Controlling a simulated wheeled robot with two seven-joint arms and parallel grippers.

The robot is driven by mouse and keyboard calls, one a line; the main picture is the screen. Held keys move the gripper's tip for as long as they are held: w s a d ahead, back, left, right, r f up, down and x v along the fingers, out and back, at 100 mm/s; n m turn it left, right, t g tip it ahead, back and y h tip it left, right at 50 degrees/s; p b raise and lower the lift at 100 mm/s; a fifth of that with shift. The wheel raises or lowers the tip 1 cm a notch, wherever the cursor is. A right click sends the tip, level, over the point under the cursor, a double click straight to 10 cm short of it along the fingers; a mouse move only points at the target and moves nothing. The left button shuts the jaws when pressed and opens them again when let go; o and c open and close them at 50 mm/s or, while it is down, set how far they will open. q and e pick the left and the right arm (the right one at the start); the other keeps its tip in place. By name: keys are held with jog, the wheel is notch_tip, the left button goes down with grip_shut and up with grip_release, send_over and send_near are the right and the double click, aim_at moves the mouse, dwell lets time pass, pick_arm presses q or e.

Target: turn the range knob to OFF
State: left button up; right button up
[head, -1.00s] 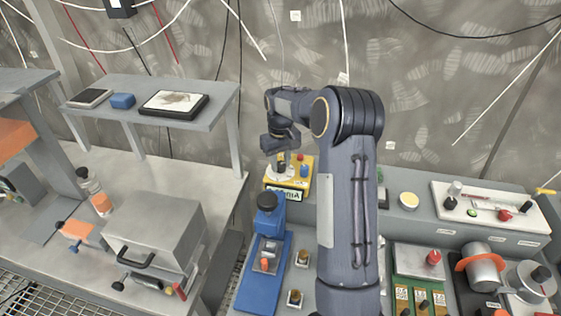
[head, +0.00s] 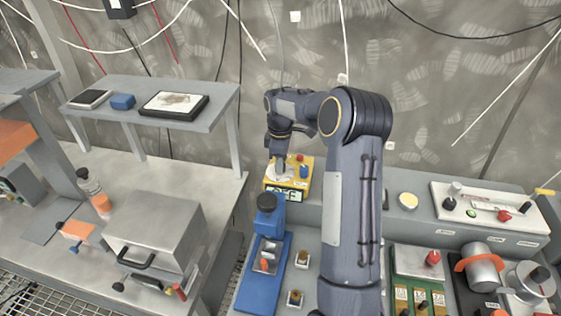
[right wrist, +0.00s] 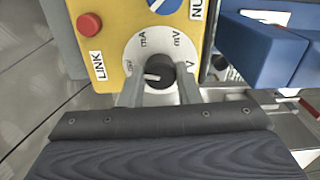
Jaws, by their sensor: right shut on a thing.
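The yellow meter box (head: 299,179) stands on the bench by the back wall, with a small display (head: 284,193) on its front that seems to read OFF. In the right wrist view its black range knob (right wrist: 161,76) sits on a white dial (right wrist: 160,45) marked mA, mV and V. A further mark at the left is too small to read surely. The knob's white pointer line points left. My right gripper (right wrist: 160,84) is shut on the knob, one finger at each side. In the head view my right gripper (head: 281,165) hides the knob. My left gripper is out of view.
A red button (right wrist: 89,24) and a LINK label sit beside the dial. A blue stand (head: 266,245) is just in front of the meter.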

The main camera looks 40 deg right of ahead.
jog(key=shift+r+n, duration=0.1)
jog(key=shift+n, duration=1)
jog(key=o, duration=1)
notch_tip(320, 180, up, 8)
jog(key=shift+f+b, duration=0.25)
jog(key=shift+b, duration=0.25)
jog(key=shift+r, duration=0.15)
